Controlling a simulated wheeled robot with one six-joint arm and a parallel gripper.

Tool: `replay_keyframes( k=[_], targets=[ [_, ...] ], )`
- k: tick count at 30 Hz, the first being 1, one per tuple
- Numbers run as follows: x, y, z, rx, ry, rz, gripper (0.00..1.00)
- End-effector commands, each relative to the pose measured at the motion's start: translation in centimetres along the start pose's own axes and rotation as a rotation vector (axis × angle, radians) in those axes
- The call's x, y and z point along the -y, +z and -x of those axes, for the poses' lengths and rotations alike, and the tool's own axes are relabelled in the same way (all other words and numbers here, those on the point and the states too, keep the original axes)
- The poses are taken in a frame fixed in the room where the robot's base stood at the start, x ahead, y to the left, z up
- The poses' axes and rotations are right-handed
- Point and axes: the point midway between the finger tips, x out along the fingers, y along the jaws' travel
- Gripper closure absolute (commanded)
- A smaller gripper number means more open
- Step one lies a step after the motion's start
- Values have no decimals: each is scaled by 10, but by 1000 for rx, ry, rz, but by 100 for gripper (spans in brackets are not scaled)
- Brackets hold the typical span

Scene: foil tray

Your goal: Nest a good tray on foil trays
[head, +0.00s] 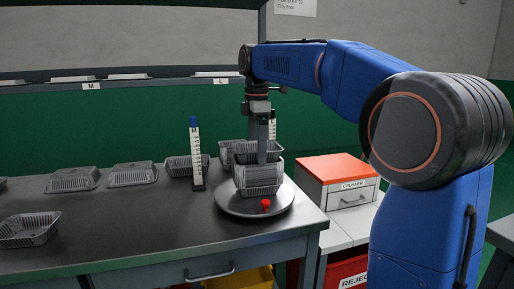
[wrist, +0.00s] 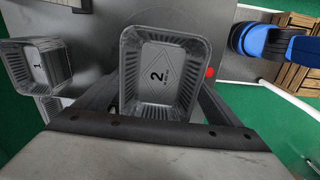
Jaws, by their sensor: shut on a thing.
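My gripper (head: 262,158) points down over the round grey plate (head: 228,203) at the table's right end. It is shut on a silver foil tray (head: 258,180), which sits upright over the plate. I cannot tell whether the tray touches the plate or trays beneath it. In the wrist view my gripper (wrist: 160,95) has a finger on each side of the tray, whose floor is marked 2 (wrist: 158,65). Another stack of foil trays (head: 226,152) stands just behind, partly hidden; a stack marked 1 (wrist: 38,68) shows at left in the wrist view.
A size post marked M (head: 196,155) stands left of the plate, with a tray (head: 178,166) beside it. More trays (head: 72,180) lie further left, one near the front (head: 28,230). A red knob (head: 266,204) is at the plate's front.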

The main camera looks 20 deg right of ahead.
Motion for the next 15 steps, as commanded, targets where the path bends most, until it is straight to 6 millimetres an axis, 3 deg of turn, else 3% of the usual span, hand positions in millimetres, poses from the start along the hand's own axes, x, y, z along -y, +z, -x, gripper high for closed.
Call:
replay_keyframes(
  k=[15],
  targets=[
    [0, 0, 3, 0, 1, 0, 32]
  ],
)
